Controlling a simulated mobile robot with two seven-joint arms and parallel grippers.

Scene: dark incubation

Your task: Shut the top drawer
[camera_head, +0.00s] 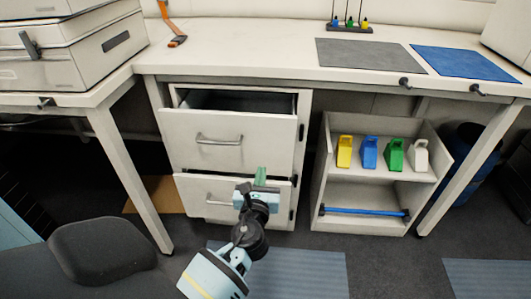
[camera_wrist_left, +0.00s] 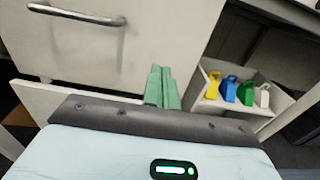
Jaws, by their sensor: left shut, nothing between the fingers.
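The top drawer (camera_head: 205,142) of the white cabinet under the bench is pulled partly out, with its dark inside showing above the front. Its bar handle (camera_head: 219,140) is on the front; the handle also shows in the left wrist view (camera_wrist_left: 78,14). The lower drawer (camera_head: 203,193) looks slightly out and is partly behind my arm. My left gripper (camera_head: 260,176) is shut and empty, its green fingers in front of the cabinet, low and right of the top drawer's handle. In the left wrist view the fingers (camera_wrist_left: 162,86) are together before the drawer front. My right gripper is not in view.
An open shelf unit (camera_head: 319,170) with yellow, blue, green and white bottles stands right of the cabinet. A dark chair (camera_head: 103,249) is at the lower left. The bench top (camera_head: 240,55) overhangs the drawers. A table leg (camera_head: 130,180) stands left of the cabinet.

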